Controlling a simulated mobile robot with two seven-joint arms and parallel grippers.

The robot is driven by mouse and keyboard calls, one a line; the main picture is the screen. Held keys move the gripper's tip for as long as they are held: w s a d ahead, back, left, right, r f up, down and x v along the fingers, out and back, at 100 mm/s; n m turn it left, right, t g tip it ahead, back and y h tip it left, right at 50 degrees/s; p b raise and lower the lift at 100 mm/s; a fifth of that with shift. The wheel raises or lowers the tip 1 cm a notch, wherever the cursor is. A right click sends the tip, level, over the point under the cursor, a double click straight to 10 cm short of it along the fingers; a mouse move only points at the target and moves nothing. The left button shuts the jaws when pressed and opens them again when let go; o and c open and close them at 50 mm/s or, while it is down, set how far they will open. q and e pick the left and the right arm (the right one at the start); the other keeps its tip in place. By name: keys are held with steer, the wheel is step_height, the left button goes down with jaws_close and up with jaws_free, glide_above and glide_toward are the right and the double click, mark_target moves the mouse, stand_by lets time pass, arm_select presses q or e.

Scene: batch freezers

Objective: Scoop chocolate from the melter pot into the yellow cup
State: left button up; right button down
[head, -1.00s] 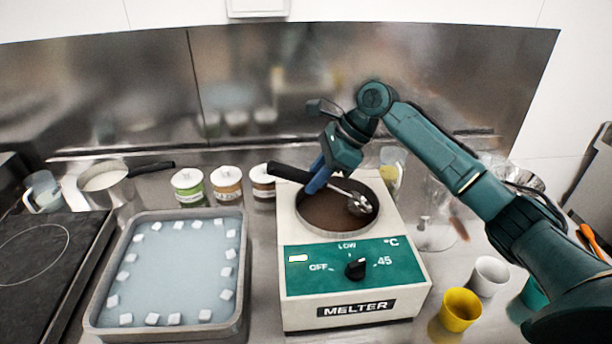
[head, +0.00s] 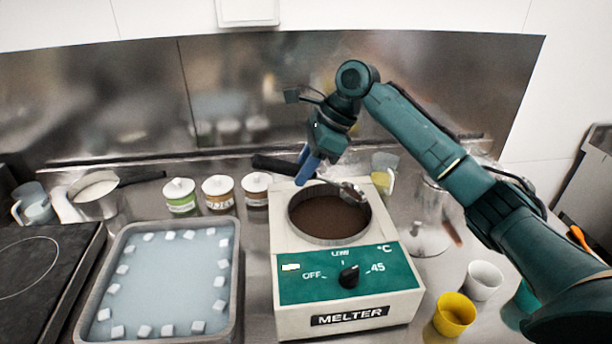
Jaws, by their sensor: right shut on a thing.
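The melter (head: 346,285) stands in the middle of the counter, its round pot (head: 330,241) holding dark brown chocolate (head: 329,215). My right gripper (head: 306,175) is shut on the ladle (head: 272,164), whose black handle points left. The ladle's metal bowl (head: 352,193) is over the right back rim of the pot, above the chocolate; what is in it cannot be told. The yellow cup (head: 454,315) stands upright at the front right, beside the melter and apart from the gripper. My left gripper is not in view.
A white cup (head: 483,280) stands behind the yellow cup. A grey tray (head: 236,290) with white cubes lies left of the melter. Several lidded jars (head: 218,194) and a saucepan (head: 97,198) stand behind it. A clear container (head: 430,225) stands right of the melter.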

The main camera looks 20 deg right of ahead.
mark_target(287, 164)
steer(key=shift+a+r, duration=0.1)
steer(key=shift+r, duration=0.3)
steer(key=shift+w+a+r, duration=0.1)
steer(key=shift+a, duration=0.2)
steer(key=shift+w+a+g+h, duration=0.25)
steer(key=shift+a+h, duration=0.35)
steer(key=shift+h, duration=0.35)
steer(key=shift+w+a+g+h, duration=0.1)
steer(key=shift+a+g+h, duration=0.25)
steer(key=shift+a+h, duration=0.45)
steer(key=shift+d+h, duration=0.15)
steer(key=shift+h, duration=0.1)
